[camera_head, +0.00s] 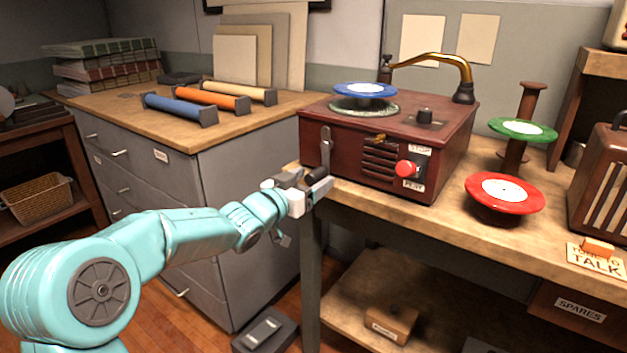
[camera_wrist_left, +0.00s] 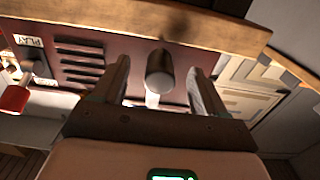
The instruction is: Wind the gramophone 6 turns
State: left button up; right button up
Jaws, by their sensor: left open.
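The dark red gramophone (camera_head: 345,143) stands on the wooden bench, with a blue disc (camera_head: 365,90) above its turntable and a brass tone arm (camera_head: 440,58). Its metal crank arm (camera_head: 326,142) hangs down at the left front corner, with a dark handle (camera_head: 317,182) at its lower end. My left gripper (camera_head: 312,188) is open at the handle. In the left wrist view the handle (camera_wrist_left: 160,72) lies between the two spread fingers (camera_wrist_left: 160,85), with gaps on both sides. A red knob (camera_head: 406,168) sits by the PLAY label on the front. My right gripper is out of view.
A red disc (camera_head: 503,193) and a green disc (camera_head: 522,129) stand on the bench to the right, near a TALK sign (camera_head: 597,262). A grey drawer cabinet (camera_head: 235,190) with coloured rolls on top stands close behind my left arm.

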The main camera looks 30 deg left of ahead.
pick_arm(q)
jog(key=shift+s+a+b, duration=0.15)
jog(key=shift+s+b, duration=0.15)
jog(key=shift+s, duration=1.25)
jog(key=shift+s+a, duration=0.15)
jog(key=shift+s, duration=1.95)
